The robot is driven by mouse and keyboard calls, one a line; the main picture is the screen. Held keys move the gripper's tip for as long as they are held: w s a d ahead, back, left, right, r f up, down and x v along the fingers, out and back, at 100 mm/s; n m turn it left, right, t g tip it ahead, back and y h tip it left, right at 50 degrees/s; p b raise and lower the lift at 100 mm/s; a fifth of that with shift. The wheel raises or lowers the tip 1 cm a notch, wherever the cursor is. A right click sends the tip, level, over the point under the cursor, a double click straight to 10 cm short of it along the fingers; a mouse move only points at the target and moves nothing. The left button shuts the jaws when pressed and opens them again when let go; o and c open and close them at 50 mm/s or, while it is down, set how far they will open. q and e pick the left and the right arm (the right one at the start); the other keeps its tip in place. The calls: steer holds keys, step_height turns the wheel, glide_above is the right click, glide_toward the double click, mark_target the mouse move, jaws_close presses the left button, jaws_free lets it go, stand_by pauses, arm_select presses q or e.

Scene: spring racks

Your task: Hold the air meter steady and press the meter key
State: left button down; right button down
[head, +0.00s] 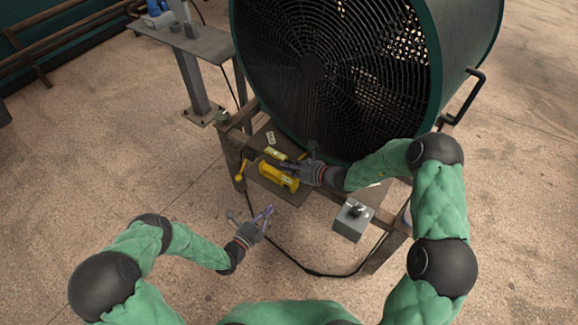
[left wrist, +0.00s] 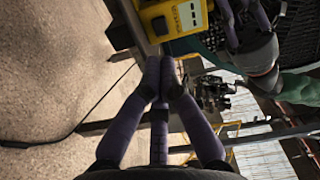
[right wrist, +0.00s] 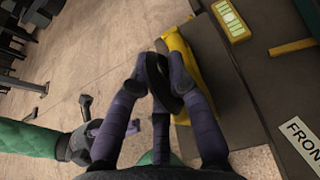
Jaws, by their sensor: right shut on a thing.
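The air meter (head: 279,176) is a yellow block with a dark grip, at the edge of the stand in front of the big fan. Its face, with a small display and a key, shows in the left wrist view (left wrist: 153,16). My right gripper (right wrist: 158,78) is shut on the dark grip; its fingers hide part of the meter (right wrist: 181,50). My left gripper (head: 266,212) is in front of and below the meter, apart from it. Its fingers (left wrist: 163,68) are drawn together with nothing visible between them.
A large caged fan (head: 315,65) stands behind. A grey box with a knob (head: 350,219) is to the right on the stand. A yellow labelled plate (right wrist: 231,19) and a FRONT label (right wrist: 301,143) lie beside the meter. A black cable (head: 300,266) hangs below.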

mark_target(282, 195)
arm_select(q)
steer(key=shift+w+d+r+m+g+y, duration=0.2)
steer(key=shift+w+d+m+y, duration=1.3)
steer(key=shift+m, duration=4.1)
steer(key=shift+w+d+m+g+y, duration=0.5)
steer(key=shift+m+y, duration=1.95)
steer(key=shift+m, duration=3.15)
steer(key=shift+w+d+r+m+g+y, duration=0.1)
steer(key=shift+w+d+m+y, duration=1.05)
steer(key=shift+m, duration=4.45)
